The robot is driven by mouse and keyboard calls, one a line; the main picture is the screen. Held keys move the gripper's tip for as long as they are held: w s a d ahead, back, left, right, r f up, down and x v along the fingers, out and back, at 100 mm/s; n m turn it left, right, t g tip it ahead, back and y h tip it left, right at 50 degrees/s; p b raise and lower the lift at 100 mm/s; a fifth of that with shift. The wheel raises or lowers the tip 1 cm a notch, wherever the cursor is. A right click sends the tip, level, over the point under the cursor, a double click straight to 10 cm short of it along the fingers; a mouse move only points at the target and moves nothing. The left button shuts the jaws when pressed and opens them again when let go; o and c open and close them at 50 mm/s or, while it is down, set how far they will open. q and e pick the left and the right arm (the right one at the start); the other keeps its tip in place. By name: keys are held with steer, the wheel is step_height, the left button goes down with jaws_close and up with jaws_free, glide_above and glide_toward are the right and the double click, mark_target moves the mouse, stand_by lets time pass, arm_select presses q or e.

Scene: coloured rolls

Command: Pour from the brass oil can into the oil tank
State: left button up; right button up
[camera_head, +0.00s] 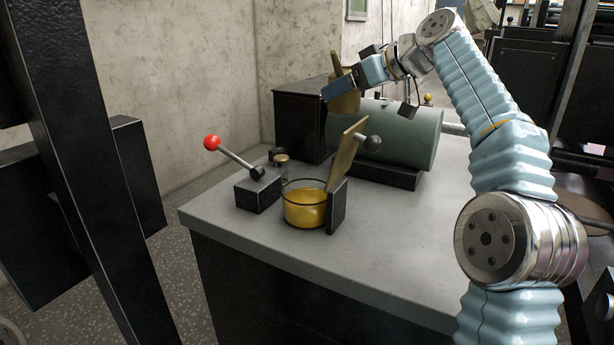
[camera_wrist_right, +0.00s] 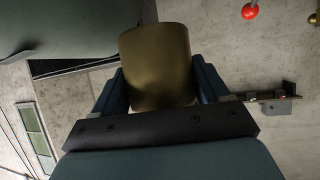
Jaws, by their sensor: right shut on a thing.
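The brass oil can (camera_head: 347,104) is up in the air in the head view, above the green cylinder, with its narrow spout pointing up. My right gripper (camera_head: 340,88) is shut on its body. In the right wrist view the can (camera_wrist_right: 157,62) sits between the two blue fingers (camera_wrist_right: 160,95). The oil tank looks to be the round glass vessel (camera_head: 305,208) with golden liquid, on the bench. A tan flap (camera_head: 346,153) with a dark ball knob stands raised beside its rim. The can is behind and above the vessel, well apart from it. My left gripper is out of view.
A red-knobbed lever (camera_head: 212,143) on a black block stands left of the vessel. A green cylinder (camera_head: 400,135) and a black box (camera_head: 301,120) stand behind. The front of the grey bench (camera_head: 270,255) is clear. A dark post (camera_head: 85,170) rises at left.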

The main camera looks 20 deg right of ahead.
mark_target(341, 72)
stand_by(0.6)
steer(key=shift+s+a+f+n+t+h, duration=0.25)
steer(key=shift+a+f+n+t+h, duration=0.1)
steer(key=shift+f+n+t, duration=0.2)
steer(key=shift+s+a+f+n+t+h, duration=0.2)
steer(key=shift+f+n+t+h, duration=0.2)
steer(key=shift+n, duration=0.25)
steer(key=shift+s, duration=0.1)
steer(key=shift+s+a+r+n+t, duration=0.25)
steer(key=shift+a+r+n+t, duration=0.1)
steer(key=shift+r+n+t, duration=0.25)
steer(key=shift+s+a+r+h, duration=0.1)
steer(key=shift+r+h, duration=0.15)
steer(key=shift+r, duration=0.2)
steer(key=shift+s+a+r+n+t, duration=0.15)
steer(key=shift+r+n, duration=0.1)
steer(key=shift+r, duration=0.15)
steer(key=shift+s+a+r+n+t, duration=0.1)
steer(key=shift+r+n, duration=0.15)
steer(key=shift+r, duration=0.1)
steer(key=shift+r+t, duration=0.3)
steer(key=shift+s+a+r+n+t, duration=0.15)
steer(key=shift+r+n+t, duration=0.15)
steer(key=shift+r+n, duration=0.3)
steer(key=shift+n+h, duration=0.3)
